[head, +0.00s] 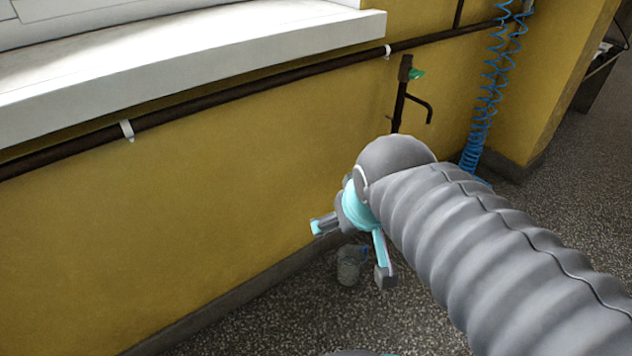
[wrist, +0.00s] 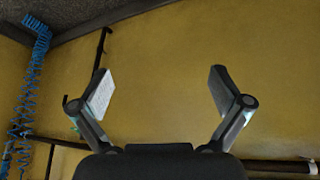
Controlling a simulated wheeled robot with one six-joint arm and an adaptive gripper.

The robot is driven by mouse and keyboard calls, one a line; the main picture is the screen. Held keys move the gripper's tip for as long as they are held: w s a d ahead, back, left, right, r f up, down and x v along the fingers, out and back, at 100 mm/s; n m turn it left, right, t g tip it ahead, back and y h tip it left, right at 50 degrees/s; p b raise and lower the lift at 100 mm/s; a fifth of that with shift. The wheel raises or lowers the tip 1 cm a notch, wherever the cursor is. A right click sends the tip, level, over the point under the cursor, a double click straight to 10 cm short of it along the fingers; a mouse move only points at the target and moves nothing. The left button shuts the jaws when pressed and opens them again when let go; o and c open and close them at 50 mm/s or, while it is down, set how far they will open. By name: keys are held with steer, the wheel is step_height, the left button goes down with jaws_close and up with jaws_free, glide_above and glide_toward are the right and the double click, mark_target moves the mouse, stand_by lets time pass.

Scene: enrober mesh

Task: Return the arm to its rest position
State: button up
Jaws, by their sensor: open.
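My arm reaches in from the lower right of the head view, in a grey ribbed sleeve. My gripper (head: 350,250) is at its end, with grey and light-blue fingers spread apart. It is open and empty, in front of the yellow wall. In the wrist view my gripper (wrist: 160,92) also shows both fingers wide apart, with only the bare wall between them.
A dark pipe (head: 250,98) runs along the yellow wall (head: 180,220) below a white ledge (head: 200,60). A tap with a green handle (head: 416,73) and a blue coiled hose (head: 490,90) are beyond my gripper. A grey bucket (head: 349,268) stands on the speckled floor (head: 560,210).

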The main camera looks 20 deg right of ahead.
steer(key=s+a, duration=0.1)
steer(key=s, duration=0.1)
steer(key=shift+s+a+f+y, duration=0.15)
steer(key=shift+s+a+y, duration=0.25)
step_height(320, 180, up, 3)
steer(key=p, duration=0.3)
stand_by(0.6)
